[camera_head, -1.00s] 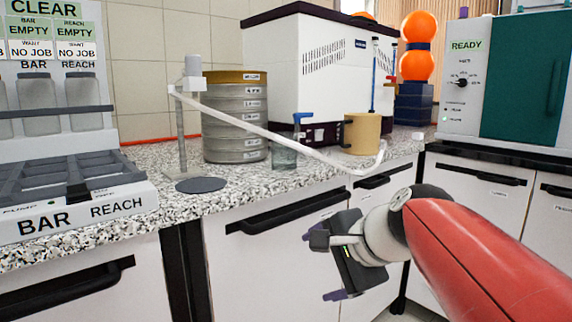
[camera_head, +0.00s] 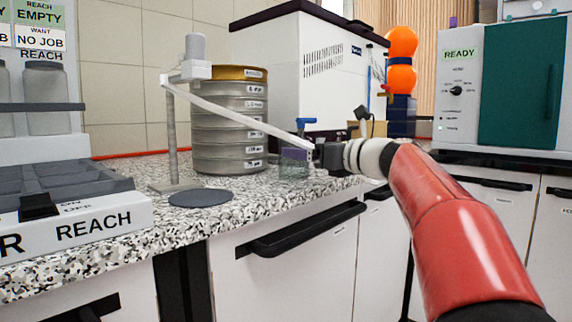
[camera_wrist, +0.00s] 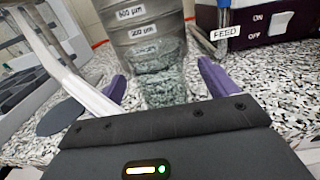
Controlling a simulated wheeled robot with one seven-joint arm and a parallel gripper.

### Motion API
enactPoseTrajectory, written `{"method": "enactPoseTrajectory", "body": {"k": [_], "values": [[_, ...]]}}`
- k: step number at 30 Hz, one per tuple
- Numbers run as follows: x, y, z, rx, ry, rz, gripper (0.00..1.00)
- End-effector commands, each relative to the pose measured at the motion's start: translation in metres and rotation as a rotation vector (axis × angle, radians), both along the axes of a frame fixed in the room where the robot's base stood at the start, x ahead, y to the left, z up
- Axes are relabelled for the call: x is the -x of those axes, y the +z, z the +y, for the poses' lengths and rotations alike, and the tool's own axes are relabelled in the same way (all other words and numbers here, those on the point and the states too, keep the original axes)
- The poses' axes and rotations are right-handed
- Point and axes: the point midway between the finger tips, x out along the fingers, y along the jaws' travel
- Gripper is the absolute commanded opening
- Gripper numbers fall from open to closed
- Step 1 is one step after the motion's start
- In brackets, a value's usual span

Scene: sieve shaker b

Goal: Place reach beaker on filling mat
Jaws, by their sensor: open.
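The reach beaker (camera_head: 293,171) is a clear glass vessel on the speckled counter, in front of the sieve stack's right side. It also shows in the wrist view (camera_wrist: 165,88), see-through and between my two purple fingers. My gripper (camera_head: 299,156) is open and level at the beaker; in the wrist view my gripper (camera_wrist: 163,80) has one finger to each side, with gaps visible. My gripper partly hides the beaker in the head view. The filling mat (camera_head: 201,198) is a flat dark grey disc near the counter's front, left of the beaker, and bare; it also shows in the wrist view (camera_wrist: 60,117).
A stack of labelled sieves (camera_head: 228,125) stands behind the mat. A stand (camera_head: 172,135) carries a pale tube (camera_head: 235,117) that slants across in front of the sieves. A white machine (camera_head: 310,70) stands behind. A grey tray unit (camera_head: 75,205) is at left.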

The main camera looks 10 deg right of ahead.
Motion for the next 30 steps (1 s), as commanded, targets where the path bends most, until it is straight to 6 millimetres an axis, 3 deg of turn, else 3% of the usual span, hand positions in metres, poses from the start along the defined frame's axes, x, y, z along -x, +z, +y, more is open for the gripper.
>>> {"method": "enactPoseTrajectory", "body": {"k": [12, 22, 30], "values": [[-0.044, 0.003, 0.036, 0.004, 0.003, 0.0, 0.85], [-0.049, 0.003, 0.04, 0.004, 0.0, 0.0, 0.85], [-0.049, 0.003, 0.04, 0.005, 0.001, 0.0, 0.5]]}}
